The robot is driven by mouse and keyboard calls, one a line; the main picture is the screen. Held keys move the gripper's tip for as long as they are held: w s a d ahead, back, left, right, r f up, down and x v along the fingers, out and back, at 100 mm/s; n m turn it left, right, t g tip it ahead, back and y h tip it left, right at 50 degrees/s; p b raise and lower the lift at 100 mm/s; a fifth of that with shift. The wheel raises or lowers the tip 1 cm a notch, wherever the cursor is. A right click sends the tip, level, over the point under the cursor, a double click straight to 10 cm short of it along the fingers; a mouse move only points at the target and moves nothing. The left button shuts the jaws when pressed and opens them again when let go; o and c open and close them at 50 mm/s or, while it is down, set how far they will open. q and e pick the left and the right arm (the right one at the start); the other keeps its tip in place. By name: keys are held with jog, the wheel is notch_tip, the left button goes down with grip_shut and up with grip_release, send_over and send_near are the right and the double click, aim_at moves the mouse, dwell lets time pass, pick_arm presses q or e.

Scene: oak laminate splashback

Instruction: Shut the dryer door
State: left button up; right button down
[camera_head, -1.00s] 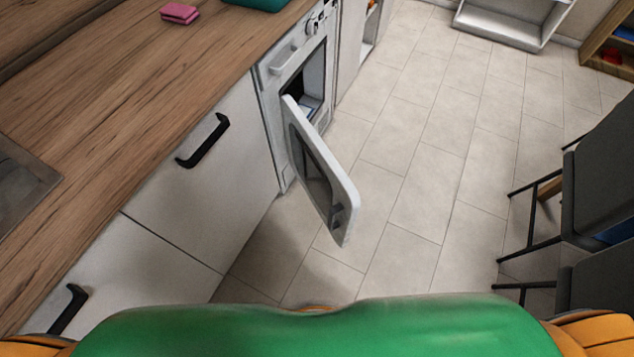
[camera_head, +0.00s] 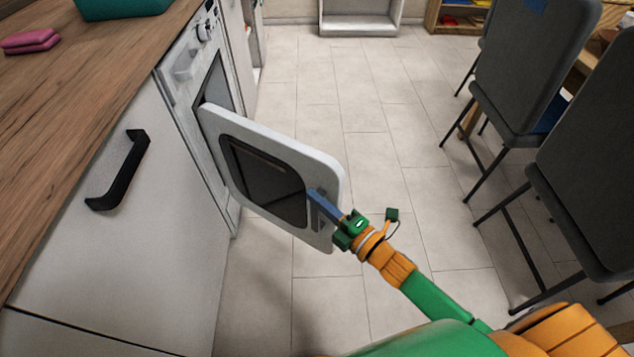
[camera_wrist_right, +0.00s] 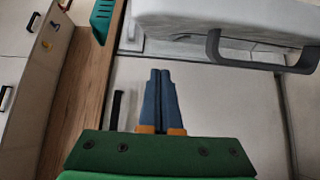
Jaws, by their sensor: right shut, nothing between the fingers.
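The dryer (camera_head: 195,75) is a white front-loading machine under the wooden counter. Its white door (camera_head: 270,150), with a dark window, stands open, swung out over the floor. My right gripper (camera_head: 316,197) is shut and empty, with its blue fingers at the door's free edge in the head view. I cannot tell whether they touch it. In the right wrist view the shut fingers (camera_wrist_right: 158,95) point ahead, and a white panel edge with a dark grey handle-like loop (camera_wrist_right: 255,55) lies above and to the right. My left gripper is not in view.
A cabinet with a black handle (camera_head: 120,170) stands left of the dryer. Pink sponges (camera_head: 32,40) and a teal container (camera_head: 120,8) sit on the counter. Dark chairs (camera_head: 540,70) stand on the right. Tiled floor (camera_head: 390,140) is clear between chairs and door.

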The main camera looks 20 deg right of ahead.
aim_at(318, 180)
jog(key=w, duration=0.2)
jog(key=w+d, duration=0.1)
jog(key=w, duration=0.1)
jog(key=shift+w+b, duration=0.35)
jog(key=shift+w+d, duration=0.25)
jog(key=shift+d, duration=0.1)
jog(key=shift+d, duration=0.1)
